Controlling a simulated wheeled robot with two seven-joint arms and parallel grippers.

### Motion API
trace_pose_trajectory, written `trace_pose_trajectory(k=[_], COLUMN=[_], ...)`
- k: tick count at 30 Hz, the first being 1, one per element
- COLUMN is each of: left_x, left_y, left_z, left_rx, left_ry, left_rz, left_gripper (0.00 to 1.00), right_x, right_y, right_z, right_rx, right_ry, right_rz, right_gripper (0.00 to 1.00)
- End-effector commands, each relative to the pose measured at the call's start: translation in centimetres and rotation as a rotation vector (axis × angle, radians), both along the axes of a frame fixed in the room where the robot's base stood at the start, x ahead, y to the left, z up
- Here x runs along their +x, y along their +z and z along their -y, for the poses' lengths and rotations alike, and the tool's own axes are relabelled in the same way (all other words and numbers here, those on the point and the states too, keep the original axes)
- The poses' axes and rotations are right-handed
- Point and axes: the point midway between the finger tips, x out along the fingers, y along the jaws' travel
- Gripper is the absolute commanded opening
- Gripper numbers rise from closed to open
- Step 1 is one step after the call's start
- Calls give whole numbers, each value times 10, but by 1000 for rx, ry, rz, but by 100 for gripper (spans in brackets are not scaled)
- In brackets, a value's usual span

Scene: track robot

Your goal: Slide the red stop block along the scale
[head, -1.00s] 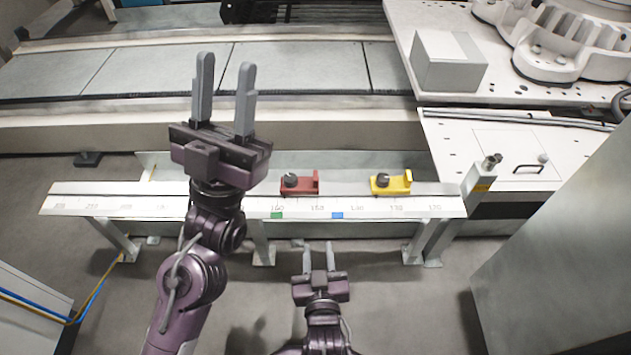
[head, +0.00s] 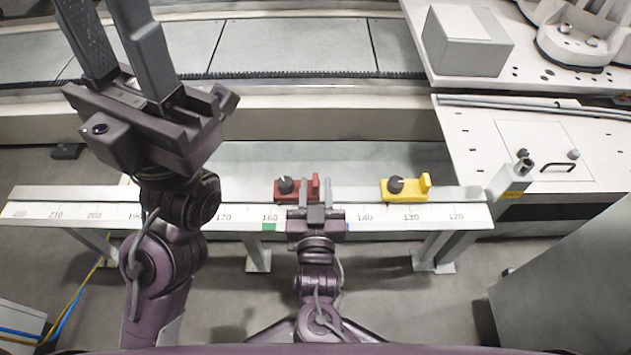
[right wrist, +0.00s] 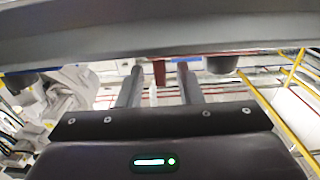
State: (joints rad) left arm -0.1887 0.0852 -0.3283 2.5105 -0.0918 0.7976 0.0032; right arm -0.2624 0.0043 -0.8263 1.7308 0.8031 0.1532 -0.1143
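The red stop block (head: 285,194), with a dark knob and an upright tab at its right end, sits on the pale rail above the scale (head: 400,216), near the 160 mark. My right gripper (head: 319,184) is open at the block's right end. In the right wrist view its fingers (right wrist: 161,88) are apart, with a red piece of the block (right wrist: 159,72) between them near the tips. I cannot tell whether they touch it. My left gripper (head: 105,22) is open and empty, raised at the upper left, its tips at the picture's edge.
A yellow stop block (head: 405,190) sits on the same rail to the right. The rail between the two blocks looks clear. A post (head: 510,185) stands at the right end.

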Motion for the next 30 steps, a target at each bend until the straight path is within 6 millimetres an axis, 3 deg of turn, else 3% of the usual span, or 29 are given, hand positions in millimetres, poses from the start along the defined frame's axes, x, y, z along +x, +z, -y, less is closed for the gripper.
trace_pose_trajectory(k=[6,14,22,30], left_x=[-2,-2,-2,-2], left_y=[4,5,5,5], left_z=[2,2,2,2], left_rx=[2,3,2,2], left_ry=[0,0,0,0], left_rz=[26,26,27,27], left_gripper=[36,36,36,36], right_x=[21,22,22,22], right_y=[-1,0,0,0], right_z=[0,0,0,0], right_rx=[0,0,0,0], right_ry=[1,1,1,1], right_rz=[1,-1,-1,-1], right_gripper=[33,33,1,0])
